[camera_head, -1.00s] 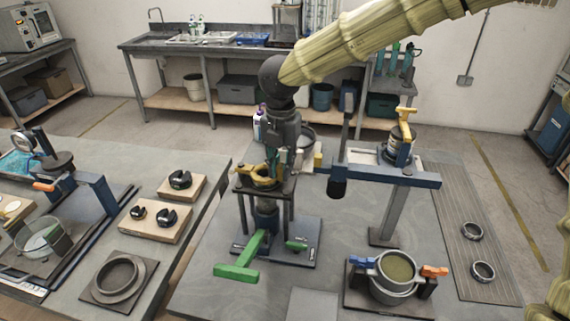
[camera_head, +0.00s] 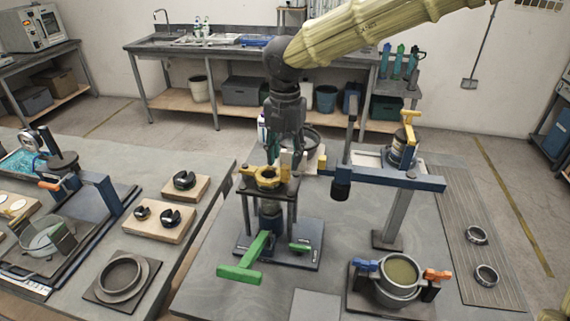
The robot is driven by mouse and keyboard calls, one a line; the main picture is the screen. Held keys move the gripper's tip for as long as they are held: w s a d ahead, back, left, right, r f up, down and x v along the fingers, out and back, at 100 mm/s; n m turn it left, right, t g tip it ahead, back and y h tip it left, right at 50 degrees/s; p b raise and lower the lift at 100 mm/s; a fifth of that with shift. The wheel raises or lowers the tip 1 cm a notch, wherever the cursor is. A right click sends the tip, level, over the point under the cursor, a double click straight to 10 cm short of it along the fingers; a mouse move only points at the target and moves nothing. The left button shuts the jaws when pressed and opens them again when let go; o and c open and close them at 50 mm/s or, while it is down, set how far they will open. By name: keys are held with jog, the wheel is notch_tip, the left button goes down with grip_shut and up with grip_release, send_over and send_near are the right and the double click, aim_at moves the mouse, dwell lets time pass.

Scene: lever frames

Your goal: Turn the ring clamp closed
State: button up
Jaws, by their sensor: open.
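A yellow ring-shaped clamp (camera_head: 268,176) sits on top of a dark press-like stand (camera_head: 270,191) on the near table. My gripper (camera_head: 284,155) hangs just above and slightly right of the yellow ring, pointing down. It is open, with nothing seen between its fingers, and it appears clear of the ring. A green handle (camera_head: 243,262) sticks out from the stand's base toward the front left.
A blue beam on a post (camera_head: 393,180) stands close on the right, with a dark hanging cylinder (camera_head: 341,190). A pot with orange and blue handles (camera_head: 396,284) is at front right. A side table (camera_head: 75,260) at left holds dark rings on wooden blocks.

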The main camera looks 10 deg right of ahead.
notch_tip(320, 180, up, 8)
dwell(0.4)
